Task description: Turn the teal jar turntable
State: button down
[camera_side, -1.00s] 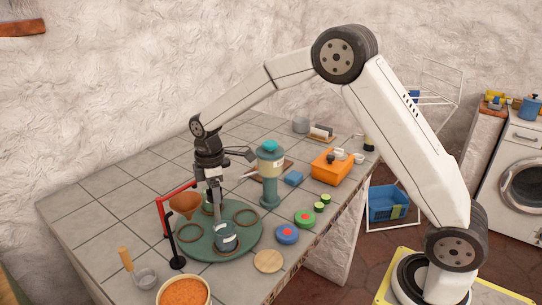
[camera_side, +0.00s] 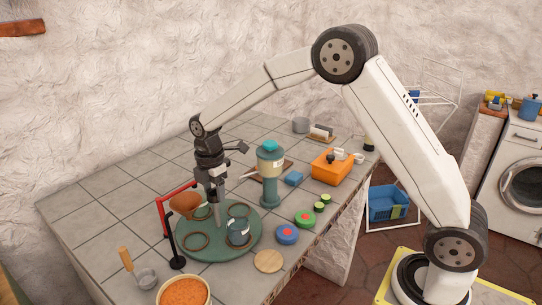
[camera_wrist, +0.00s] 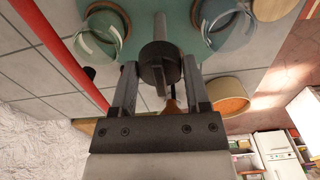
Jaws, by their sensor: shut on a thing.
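The teal turntable (camera_side: 215,248) lies flat on the tiled counter, with several brown rings on its top. A glass jar (camera_side: 238,233) stands in the front-right ring. My gripper (camera_side: 214,196) points down over the turntable's middle. In the wrist view my gripper (camera_wrist: 158,85) is shut on a dark round knob (camera_wrist: 158,64) at the turntable's centre. The turntable (camera_wrist: 175,22) shows behind the knob, with the glass jar (camera_wrist: 229,25) on the right and a ring with a glassy rim (camera_wrist: 100,35) on the left.
A copper funnel (camera_side: 186,201) and a red barrier (camera_side: 163,215) on dark posts stand close at the turntable's left. A teal dispenser (camera_side: 270,178), a blue disc (camera_side: 287,234) and a wooden disc (camera_side: 268,261) are to the right. An orange-filled bowl (camera_side: 183,293) is in front.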

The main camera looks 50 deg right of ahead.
jog(key=shift+n, duration=0.4)
jog(key=shift+c, duration=1.7)
grip_release()
jog(key=shift+r, duration=0.1)
jog(key=shift+r, duration=3.85)
jog(key=s+d+f+m+t, duration=0.1)
jog(key=s+f+m, duration=0.3)
jog(key=s+m, duration=0.5)
jog(key=s+d+f+m+t, duration=0.1)
jog(key=s+f+m, duration=0.3)
jog(key=s+m, duration=0.5)
jog(key=s+d, duration=0.1)
jog(key=s, duration=0.3)
jog(key=shift+s+f+t, duration=0.2)
jog(key=shift+f+t, duration=0.05)
jog(key=shift+t, duration=0.05)
